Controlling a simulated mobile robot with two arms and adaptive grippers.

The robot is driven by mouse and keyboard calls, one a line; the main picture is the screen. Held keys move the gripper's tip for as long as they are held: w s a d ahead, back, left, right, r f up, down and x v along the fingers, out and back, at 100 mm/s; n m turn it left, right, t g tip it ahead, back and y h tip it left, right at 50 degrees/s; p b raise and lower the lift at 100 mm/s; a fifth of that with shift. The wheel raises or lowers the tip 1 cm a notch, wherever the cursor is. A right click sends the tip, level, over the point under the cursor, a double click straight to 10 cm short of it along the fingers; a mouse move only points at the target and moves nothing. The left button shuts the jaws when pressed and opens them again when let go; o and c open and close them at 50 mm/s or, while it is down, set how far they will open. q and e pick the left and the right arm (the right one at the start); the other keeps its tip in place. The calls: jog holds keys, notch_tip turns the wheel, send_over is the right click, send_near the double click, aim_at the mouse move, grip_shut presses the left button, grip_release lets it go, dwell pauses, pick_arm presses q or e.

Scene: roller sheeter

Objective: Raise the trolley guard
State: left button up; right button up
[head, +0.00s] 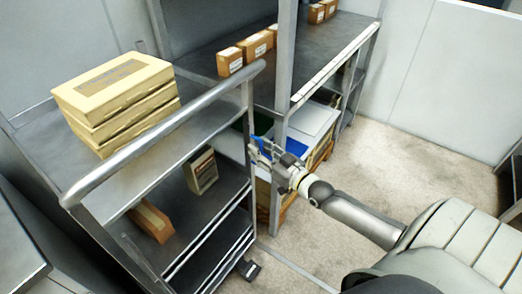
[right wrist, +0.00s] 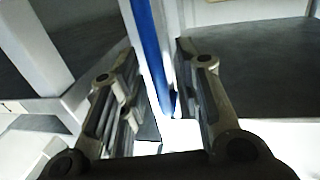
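The trolley (head: 165,215) is a grey metal cart with several shelves, at the left of the head view. A thick grey tubular bar (head: 160,133) runs along its near top side; I cannot tell whether this bar is the guard. My right gripper (head: 258,148) is beside the trolley's right upright, below the bar's right end. In the right wrist view its fingers (right wrist: 155,62) are apart. A blue strip (right wrist: 152,50) and a pale upright edge show between or behind them; contact cannot be told. My left gripper is not in view.
Yellowish boxes (head: 115,95) are stacked on the trolley's top, with smaller boxes (head: 202,172) on a lower shelf. A metal rack (head: 285,110) with brown boxes (head: 243,52) stands behind my right gripper. The floor (head: 395,150) at right is clear.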

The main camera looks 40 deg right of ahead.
aim_at(261, 140)
grip_shut()
dwell(0.4)
notch_tip(261, 140, up, 6)
jog(key=p, duration=0.5)
jog(key=shift+w+f+p, duration=0.1)
jog(key=shift+f+p, duration=0.05)
jog(key=shift+p, duration=0.25)
